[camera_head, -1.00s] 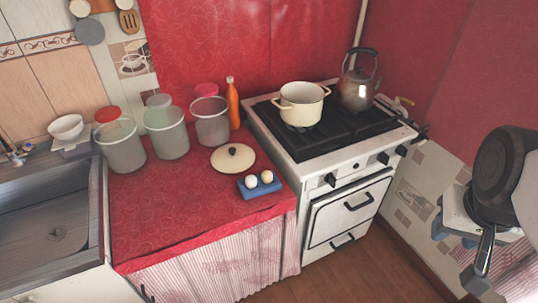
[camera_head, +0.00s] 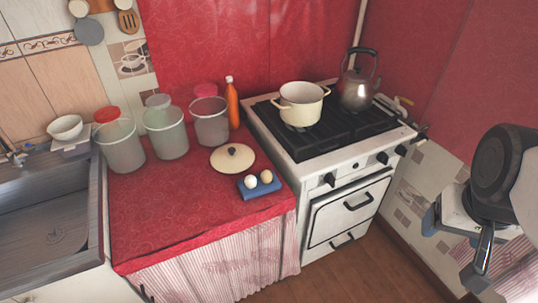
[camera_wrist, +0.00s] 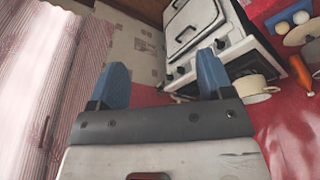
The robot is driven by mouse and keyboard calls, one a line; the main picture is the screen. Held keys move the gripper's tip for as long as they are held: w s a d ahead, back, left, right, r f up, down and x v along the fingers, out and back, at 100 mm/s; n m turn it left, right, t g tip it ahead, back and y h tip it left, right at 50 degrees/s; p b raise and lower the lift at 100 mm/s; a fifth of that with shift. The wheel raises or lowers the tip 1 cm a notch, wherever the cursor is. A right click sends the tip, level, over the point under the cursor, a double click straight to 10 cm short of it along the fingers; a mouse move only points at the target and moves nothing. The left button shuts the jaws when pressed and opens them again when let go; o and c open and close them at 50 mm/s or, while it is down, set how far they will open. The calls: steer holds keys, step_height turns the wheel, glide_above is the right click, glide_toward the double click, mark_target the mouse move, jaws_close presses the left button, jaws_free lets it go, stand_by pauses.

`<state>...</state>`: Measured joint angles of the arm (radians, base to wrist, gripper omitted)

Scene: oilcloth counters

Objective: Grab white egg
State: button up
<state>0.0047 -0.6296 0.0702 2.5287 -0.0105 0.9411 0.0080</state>
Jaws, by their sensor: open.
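The white egg (camera_head: 250,181) sits in a small blue holder (camera_head: 262,190) near the front right of the red counter. A tan egg (camera_head: 267,176) sits beside it on the right, nearer the stove. In the wrist view the white egg (camera_wrist: 301,17) and the tan egg (camera_wrist: 282,28) show at the top right corner. My gripper (camera_wrist: 163,80) has two blue fingers spread wide apart with nothing between them. In the head view my gripper (camera_head: 431,217) is at the right edge, partly hidden by my arm, right of the stove and well away from the eggs.
A cream lid (camera_head: 232,158) lies behind the eggs. Several clear jars (camera_head: 167,138) and an orange bottle (camera_head: 232,105) stand further back. The stove (camera_head: 345,185) carries a cream pot (camera_head: 301,105) and a kettle (camera_head: 356,92). A sink (camera_head: 50,215) is at left.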

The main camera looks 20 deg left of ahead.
steer(key=w+a+n, duration=0.7)
steer(key=w+n, duration=0.1)
steer(key=w, duration=0.3)
steer(key=n+g, duration=0.3)
steer(key=n, duration=1.9)
glide_above(251, 176)
steer(key=f, duration=2.3)
steer(key=shift+w+d+f, duration=0.1)
steer(key=shift+w+d, duration=0.05)
steer(key=shift+d, duration=0.2)
steer(key=shift+a+f, duration=0.25)
steer(key=shift+a, duration=0.2)
steer(key=shift+f, duration=0.1)
steer(key=shift+f, duration=1.2)
steer(key=shift+f, duration=0.1)
